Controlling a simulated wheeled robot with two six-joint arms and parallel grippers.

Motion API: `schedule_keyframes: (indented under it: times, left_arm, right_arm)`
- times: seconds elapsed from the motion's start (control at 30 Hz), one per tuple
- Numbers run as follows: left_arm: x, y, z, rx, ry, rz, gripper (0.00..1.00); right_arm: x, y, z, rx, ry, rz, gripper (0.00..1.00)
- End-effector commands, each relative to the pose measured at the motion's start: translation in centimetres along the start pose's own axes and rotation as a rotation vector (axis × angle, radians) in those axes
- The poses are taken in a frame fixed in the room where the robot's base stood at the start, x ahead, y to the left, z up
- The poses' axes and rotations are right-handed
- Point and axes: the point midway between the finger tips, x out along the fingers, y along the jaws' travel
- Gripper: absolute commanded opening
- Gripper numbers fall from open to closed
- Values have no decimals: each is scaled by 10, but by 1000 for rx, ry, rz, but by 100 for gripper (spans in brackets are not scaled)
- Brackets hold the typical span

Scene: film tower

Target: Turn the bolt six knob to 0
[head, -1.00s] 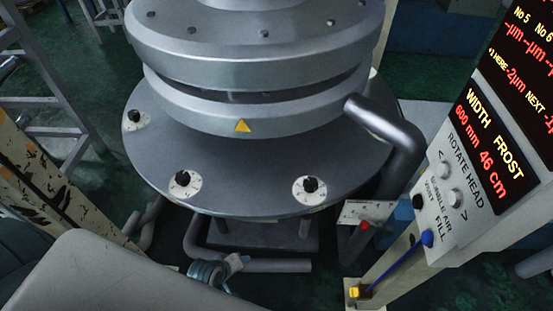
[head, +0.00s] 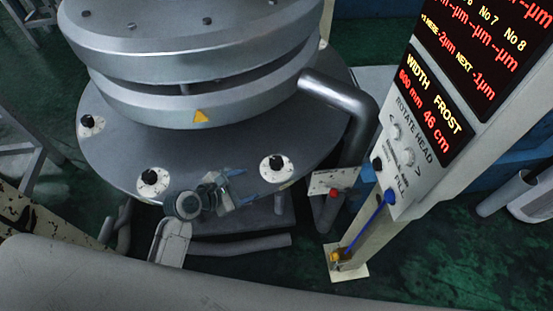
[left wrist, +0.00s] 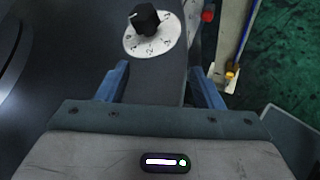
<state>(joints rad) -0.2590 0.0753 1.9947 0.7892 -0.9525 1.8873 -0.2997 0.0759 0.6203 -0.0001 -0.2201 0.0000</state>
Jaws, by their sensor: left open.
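Three black knobs on white dials sit around the rim of the round grey plate (head: 130,150): a left knob (head: 90,122), a middle knob (head: 150,177) and a right knob (head: 276,162). I cannot read which belongs to bolt six. My left gripper (head: 236,192) is open and empty at the plate's front edge, just left of and below the right knob. In the left wrist view one knob (left wrist: 145,18) on a numbered dial (left wrist: 158,40) lies beyond the blue fingers (left wrist: 160,86), apart from them. My right gripper is not in view.
A thick bent pipe (head: 345,95) rises right of the right knob. A small plate with a red button (head: 333,192) stands close by. The display panel (head: 430,100) shows red figures, with buttons below it. A yellow triangle (head: 200,116) marks the tower's lower ring.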

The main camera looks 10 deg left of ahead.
Motion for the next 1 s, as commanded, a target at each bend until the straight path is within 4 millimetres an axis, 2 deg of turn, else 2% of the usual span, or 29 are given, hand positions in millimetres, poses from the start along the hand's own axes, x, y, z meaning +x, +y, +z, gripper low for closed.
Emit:
schedule_keyframes:
  times: [0.1,0.3,0.47,0.8,1.0]
  left_arm:
    - [7,15,17,-241,-82,20,61]
    - [13,25,29,-426,-144,25,61]
    - [28,27,33,-441,-148,26,61]
    - [90,30,42,-438,-146,24,61]
    - [112,31,43,-435,-144,25,61]
  right_arm:
    - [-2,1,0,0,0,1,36]
    - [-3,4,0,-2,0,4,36]
    - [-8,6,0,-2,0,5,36]
    - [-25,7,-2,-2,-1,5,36]
    - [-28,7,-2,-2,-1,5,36]
